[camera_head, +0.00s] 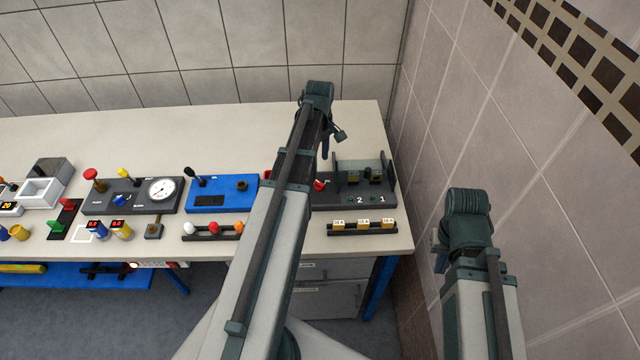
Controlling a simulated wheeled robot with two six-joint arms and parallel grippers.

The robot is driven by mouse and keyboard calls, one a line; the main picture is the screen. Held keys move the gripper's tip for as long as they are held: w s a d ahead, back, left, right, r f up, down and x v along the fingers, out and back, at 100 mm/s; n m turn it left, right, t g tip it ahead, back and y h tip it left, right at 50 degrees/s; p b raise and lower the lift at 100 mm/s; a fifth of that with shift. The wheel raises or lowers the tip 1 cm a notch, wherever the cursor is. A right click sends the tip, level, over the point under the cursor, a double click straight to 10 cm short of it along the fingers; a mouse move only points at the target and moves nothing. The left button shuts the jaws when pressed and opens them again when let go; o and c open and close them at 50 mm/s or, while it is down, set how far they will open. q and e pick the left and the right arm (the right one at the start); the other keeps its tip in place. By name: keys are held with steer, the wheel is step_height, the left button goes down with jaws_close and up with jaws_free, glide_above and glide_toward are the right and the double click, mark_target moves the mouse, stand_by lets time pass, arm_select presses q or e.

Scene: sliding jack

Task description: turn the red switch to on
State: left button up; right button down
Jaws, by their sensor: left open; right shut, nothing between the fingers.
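A small red switch (320,185) shows beside my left forearm, at the left end of the dark grey panel (334,199) marked 2 and 1. My arm covers part of that panel, and I cannot read the switch's setting. My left gripper (333,143) is open above the table, behind and a little right of the red switch, apart from it in the picture. My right gripper (439,251) is shut and empty, off the table's right side near the tiled wall, and partly hidden by its own arm.
The table (230,130) has free room along its back. The tiled wall (540,150) is close on the right.

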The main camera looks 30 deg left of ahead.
mark_target(319, 183)
arm_select(q)
step_height(319, 183, down, 11)
steer(key=b, duration=1)
jaws_close()
